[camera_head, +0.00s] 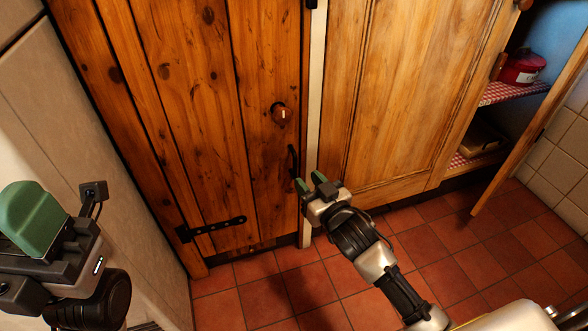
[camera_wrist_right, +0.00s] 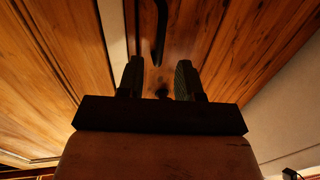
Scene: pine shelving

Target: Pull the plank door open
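The plank door (camera_head: 215,110) is dark orange-brown wood and looks shut against a pale post. My right gripper (camera_head: 310,181) is open just right of and below the handle. In the right wrist view the two fingers of my right gripper (camera_wrist_right: 160,76) are apart with nothing between them. The dark handle (camera_wrist_right: 161,34) appears ahead of that gap. My left gripper (camera_head: 40,222) is at the left edge, away from the door; its finger opening does not show clearly.
A lighter wooden cabinet door (camera_head: 400,90) stands right of the pale post (camera_head: 314,100). Further right, an open cabinet holds a red pot (camera_head: 522,67) on a checked shelf, with its door (camera_head: 530,125) swung out. The red tiled floor (camera_head: 270,290) before the plank door is clear.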

